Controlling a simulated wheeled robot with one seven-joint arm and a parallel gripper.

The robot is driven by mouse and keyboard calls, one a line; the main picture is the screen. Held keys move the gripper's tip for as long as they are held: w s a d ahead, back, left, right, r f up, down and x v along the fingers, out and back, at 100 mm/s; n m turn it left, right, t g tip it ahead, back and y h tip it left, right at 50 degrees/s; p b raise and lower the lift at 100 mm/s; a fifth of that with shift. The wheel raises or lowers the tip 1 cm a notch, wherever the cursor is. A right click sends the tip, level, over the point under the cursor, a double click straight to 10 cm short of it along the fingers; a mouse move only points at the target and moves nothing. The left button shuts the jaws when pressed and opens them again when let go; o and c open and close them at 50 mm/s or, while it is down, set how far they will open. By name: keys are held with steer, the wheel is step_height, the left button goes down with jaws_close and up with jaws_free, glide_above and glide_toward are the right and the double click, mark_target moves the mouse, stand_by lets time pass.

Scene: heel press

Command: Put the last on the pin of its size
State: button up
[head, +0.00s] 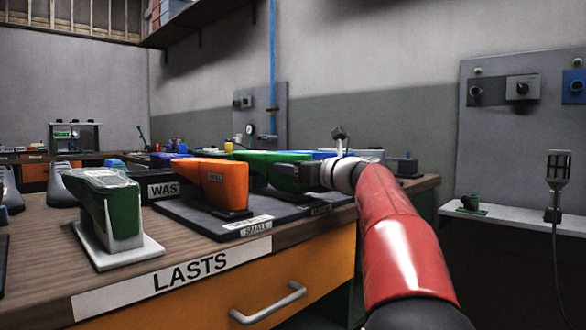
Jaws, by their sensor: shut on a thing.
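My gripper (296,177) is shut on a green last (268,160), at the right end of a dark board (185,212) on the bench. The fingers and the last's underside are partly hidden, and I cannot tell whether it touches a pin. An orange last (222,183) stands on the board to the left, behind a label reading SMALL (256,231). A second label (321,210) further right is too small to read. Any pin under the held last is hidden.
Another green last (122,212) stands on a white base (125,253) at the front left, above the LASTS sign (190,275). Grey shapes (62,185) stand behind it. A WASTE label (163,189) is behind the board. A drawer handle (268,303) juts from the bench front.

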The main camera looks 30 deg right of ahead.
steer(key=shift+f, duration=0.3)
steer(key=o, duration=1.4)
steer(key=shift+f, duration=0.15)
steer(key=b+v, duration=0.1)
steer(key=v, duration=0.7)
